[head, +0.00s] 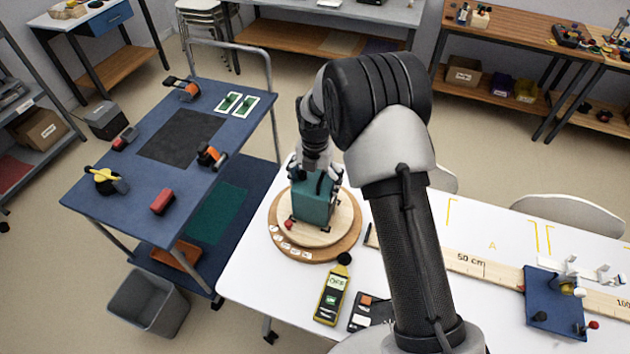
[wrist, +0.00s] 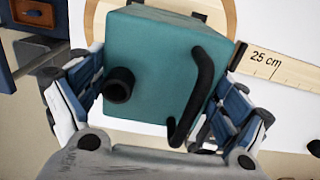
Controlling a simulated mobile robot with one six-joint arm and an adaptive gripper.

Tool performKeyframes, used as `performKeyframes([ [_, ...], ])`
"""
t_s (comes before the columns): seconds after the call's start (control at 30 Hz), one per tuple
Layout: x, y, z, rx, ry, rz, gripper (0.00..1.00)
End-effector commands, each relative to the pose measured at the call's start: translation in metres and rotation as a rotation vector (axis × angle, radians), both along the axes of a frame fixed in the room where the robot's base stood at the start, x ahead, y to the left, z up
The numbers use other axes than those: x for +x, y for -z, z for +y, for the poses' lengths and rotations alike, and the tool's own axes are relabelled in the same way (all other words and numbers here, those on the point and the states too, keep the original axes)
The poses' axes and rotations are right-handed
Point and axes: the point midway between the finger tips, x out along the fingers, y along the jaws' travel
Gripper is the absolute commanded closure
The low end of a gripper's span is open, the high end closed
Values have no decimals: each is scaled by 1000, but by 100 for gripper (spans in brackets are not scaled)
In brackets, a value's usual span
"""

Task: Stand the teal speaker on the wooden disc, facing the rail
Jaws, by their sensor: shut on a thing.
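The teal speaker (head: 313,203) is over the round wooden disc (head: 345,222) in the head view; I cannot tell whether its base touches. My gripper (head: 318,178) holds it from above. In the wrist view the teal speaker (wrist: 160,55) shows a face with a black round knob or port and a curved black handle or cable. My gripper (wrist: 155,105) has a finger on each side of it. The wooden disc (wrist: 92,15) shows partly behind it. The rail (head: 480,268) runs along the table to the right. The speaker's front cannot be made out.
A yellow meter (head: 332,295) and a dark case (head: 368,312) lie in front of the disc on the white table (head: 255,275). A blue carriage (head: 548,305) sits on the rail. A blue cart (head: 130,195) with small tools stands to the left.

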Motion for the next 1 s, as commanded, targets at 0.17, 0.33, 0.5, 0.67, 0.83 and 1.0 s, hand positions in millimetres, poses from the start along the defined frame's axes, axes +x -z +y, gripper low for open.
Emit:
performKeyframes([
  [0.17,1,-2,0,1,0,-4,1],
  [0.33,1,-1,0,0,0,-2,0],
  [0.5,-1,1,0,-1,0,4,0],
  [0.67,0,-8,0,0,0,-1,0],
  [0.83,1,-39,0,1,0,-5,0],
  [1.0,1,-76,0,1,0,-6,0],
])
